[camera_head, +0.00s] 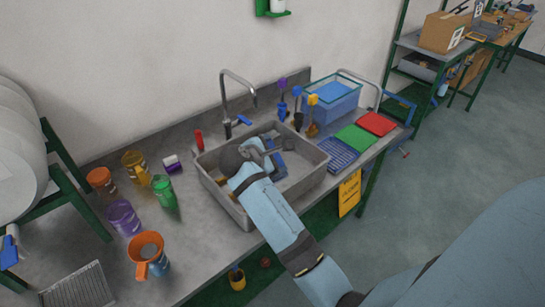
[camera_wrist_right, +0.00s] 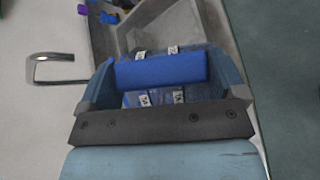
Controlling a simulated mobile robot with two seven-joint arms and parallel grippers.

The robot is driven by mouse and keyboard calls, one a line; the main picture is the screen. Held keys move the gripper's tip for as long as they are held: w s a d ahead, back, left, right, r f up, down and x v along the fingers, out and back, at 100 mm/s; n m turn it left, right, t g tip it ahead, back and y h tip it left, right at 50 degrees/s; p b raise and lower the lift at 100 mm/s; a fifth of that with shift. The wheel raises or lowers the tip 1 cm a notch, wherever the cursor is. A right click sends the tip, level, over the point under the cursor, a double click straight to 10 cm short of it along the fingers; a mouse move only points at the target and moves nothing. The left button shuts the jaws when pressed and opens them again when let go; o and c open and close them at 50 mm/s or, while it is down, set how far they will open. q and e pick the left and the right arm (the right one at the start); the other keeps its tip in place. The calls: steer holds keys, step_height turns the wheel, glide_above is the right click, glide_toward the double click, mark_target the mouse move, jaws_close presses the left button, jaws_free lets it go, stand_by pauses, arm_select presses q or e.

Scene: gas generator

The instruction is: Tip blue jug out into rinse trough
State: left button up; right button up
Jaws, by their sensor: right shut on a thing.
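The rinse trough is a grey metal basin (camera_head: 311,182) set in the bench under the tap. My right gripper (camera_head: 272,152) is over the trough, its arm reaching in from the lower right. In the right wrist view the gripper (camera_wrist_right: 165,80) is shut on the blue jug (camera_wrist_right: 160,70), with the jug's solid blue part between the fingers. Bluish clear walls with small white labels show beside it. In the head view the jug (camera_head: 278,166) is mostly hidden by my wrist, and I cannot tell its tilt or contents. My left gripper is not in view.
A tap (camera_head: 238,95) arches over the trough's back. A blue clear bin (camera_head: 332,100) and red (camera_head: 377,123) and green mats (camera_head: 356,138) are to the right. A purple jar (camera_head: 124,218), a green bottle (camera_head: 164,192) and an orange jug (camera_head: 147,248) stand left.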

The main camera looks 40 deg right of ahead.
steer(key=shift+w+r, duration=0.25)
steer(key=shift+r, duration=0.1)
steer(key=shift+w+r+n+g, duration=0.4)
steer(key=shift+w+r+g, duration=0.1)
steer(key=shift+r+g, duration=0.1)
steer(key=shift+w+d+r+n+g+y, duration=0.1)
steer(key=shift+w+r+n+g+y, duration=0.2)
steer(key=shift+w+r+n+g, duration=0.55)
steer(key=shift+w+r+g, duration=0.3)
steer(key=shift+w+g, duration=0.05)
steer(key=shift+w, duration=0.4)
steer(key=shift+w+d+r+n+g, duration=0.1)
steer(key=shift+w+r+n+g, duration=0.2)
steer(key=shift+w, duration=0.25)
steer(key=shift+w+d+r+n+g, duration=0.1)
steer(key=shift+w+r+n+g, duration=0.15)
steer(key=shift+w, duration=0.3)
steer(key=shift+w+g, duration=0.35)
steer(key=shift+w, duration=0.05)
steer(key=shift+w+d, duration=0.1)
stand_by(0.9)
